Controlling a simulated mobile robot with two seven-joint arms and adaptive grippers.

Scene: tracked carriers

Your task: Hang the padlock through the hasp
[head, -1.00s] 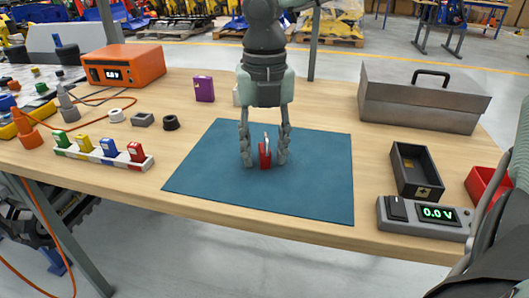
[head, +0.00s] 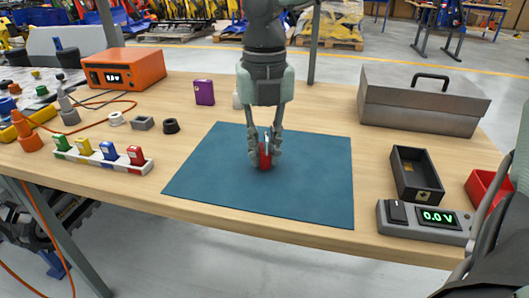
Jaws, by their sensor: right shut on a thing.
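The red padlock (head: 265,160) stands upright on the blue mat (head: 315,185), with its pale metal shackle pointing up. My right gripper (head: 265,154) points down from above and is shut on the padlock, one finger on each side. The fingers cover part of its sides. I cannot make out the hasp in this view. My left gripper is not in view.
A grey metal toolbox (head: 415,104) stands at the back right. A black bin (head: 416,171), a red bin (head: 482,186) and a meter (head: 424,218) are at the right. A white rack (head: 104,157) with coloured pieces and an orange unit (head: 124,69) are at the left.

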